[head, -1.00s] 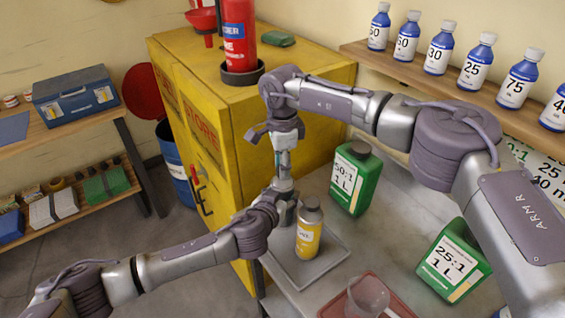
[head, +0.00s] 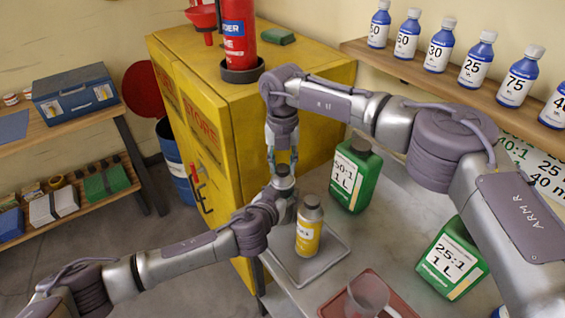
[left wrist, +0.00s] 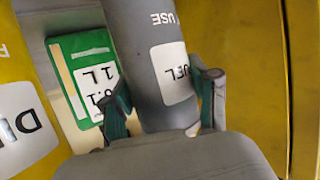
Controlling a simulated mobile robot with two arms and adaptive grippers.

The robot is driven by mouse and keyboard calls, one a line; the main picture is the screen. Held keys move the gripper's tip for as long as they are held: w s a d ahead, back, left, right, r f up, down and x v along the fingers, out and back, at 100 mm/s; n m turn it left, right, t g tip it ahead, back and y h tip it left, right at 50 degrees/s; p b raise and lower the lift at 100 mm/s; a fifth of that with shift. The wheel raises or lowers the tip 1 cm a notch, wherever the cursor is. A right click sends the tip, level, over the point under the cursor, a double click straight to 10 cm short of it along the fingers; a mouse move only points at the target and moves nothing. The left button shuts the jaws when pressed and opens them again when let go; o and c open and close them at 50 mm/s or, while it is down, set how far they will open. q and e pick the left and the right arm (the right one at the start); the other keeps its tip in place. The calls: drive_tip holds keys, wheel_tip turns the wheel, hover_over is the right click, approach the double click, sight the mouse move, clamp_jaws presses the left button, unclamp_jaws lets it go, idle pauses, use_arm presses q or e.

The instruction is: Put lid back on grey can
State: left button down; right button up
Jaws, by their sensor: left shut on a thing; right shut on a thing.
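The grey can (left wrist: 145,45) carries a white label and sits between the fingers of my left gripper (left wrist: 163,105) in the left wrist view. Its upper end runs out of that view. In the head view my left gripper (head: 282,208) is shut around the can (head: 284,184), over the bench's left edge. My right gripper (head: 283,160) points straight down above the can, shut on the dark lid (head: 283,170). The lid is at the can's mouth; I cannot tell whether it is fully seated.
A yellow bottle (head: 309,230) stands on a grey tray (head: 330,258) close to my left gripper. A yellow cabinet (head: 250,120) stands behind.

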drive_tip(key=m, duration=1.9)
drive_tip(key=shift+d, duration=0.1)
drive_tip(key=m, duration=0.5)
drive_tip(key=shift+m, duration=0.3)
drive_tip(key=o, duration=0.8)
drive_tip(key=shift+c, duration=0.2)
